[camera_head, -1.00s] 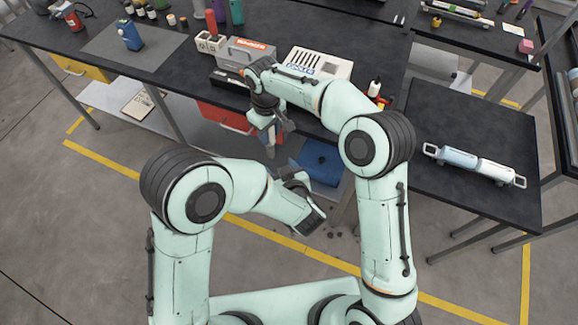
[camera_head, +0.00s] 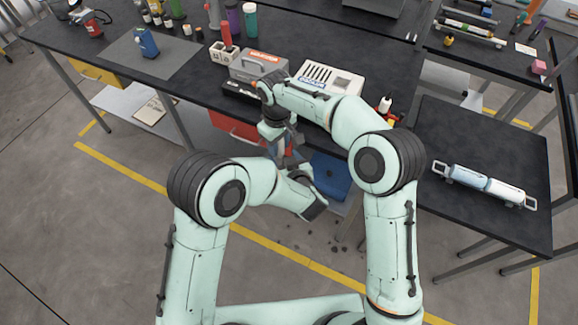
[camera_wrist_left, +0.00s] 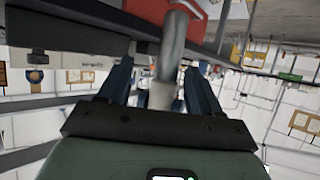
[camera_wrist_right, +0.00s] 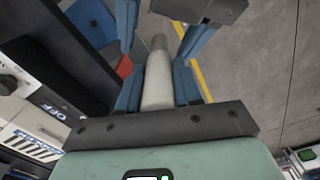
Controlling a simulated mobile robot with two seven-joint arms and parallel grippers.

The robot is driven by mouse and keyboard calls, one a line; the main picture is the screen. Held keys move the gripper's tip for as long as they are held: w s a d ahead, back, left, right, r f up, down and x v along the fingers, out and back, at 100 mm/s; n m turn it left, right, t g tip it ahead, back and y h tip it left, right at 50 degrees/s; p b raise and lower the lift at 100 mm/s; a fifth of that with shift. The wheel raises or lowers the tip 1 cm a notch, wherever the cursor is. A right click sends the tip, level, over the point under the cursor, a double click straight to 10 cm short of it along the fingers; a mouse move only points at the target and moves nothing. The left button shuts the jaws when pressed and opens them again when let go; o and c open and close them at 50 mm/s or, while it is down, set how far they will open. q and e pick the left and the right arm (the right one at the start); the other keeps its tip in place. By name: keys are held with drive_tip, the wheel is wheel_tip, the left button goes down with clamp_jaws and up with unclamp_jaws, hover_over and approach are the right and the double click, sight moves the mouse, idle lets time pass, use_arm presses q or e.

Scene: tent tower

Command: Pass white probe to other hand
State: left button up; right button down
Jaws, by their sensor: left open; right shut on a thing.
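The white probe (camera_wrist_right: 158,78) is a pale cylinder with a greyer end, held between the blue fingers of my right gripper (camera_wrist_right: 158,85), which is shut on it. In the left wrist view the probe (camera_wrist_left: 172,48) shows as a grey rod between the spread blue fingers of my left gripper (camera_wrist_left: 160,78). My left gripper is open; I cannot tell whether a finger touches the rod. In the head view my right gripper (camera_head: 279,135) points down in front of the bench and my left gripper (camera_head: 292,166) is just below it. The probe is mostly hidden there.
Behind the grippers, the black bench (camera_head: 185,105) carries a grey case (camera_head: 258,66), a white device (camera_head: 325,80) and several bottles. A red bin (camera_head: 235,127) and a blue item (camera_head: 330,175) are under it. A side table (camera_head: 450,215) holds a white-and-blue cylinder with handles (camera_head: 485,185).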

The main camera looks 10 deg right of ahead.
use_arm(q)
drive_tip(key=shift+w+a+f, duration=0.1)
drive_tip(key=shift+w+f, duration=0.1)
drive_tip(key=shift+w, duration=0.25)
clamp_jaws()
use_arm(e)
drive_tip(key=shift+a, duration=0.1)
drive_tip(key=c, duration=0.7)
unclamp_jaws()
drive_tip(key=shift+r, duration=0.1)
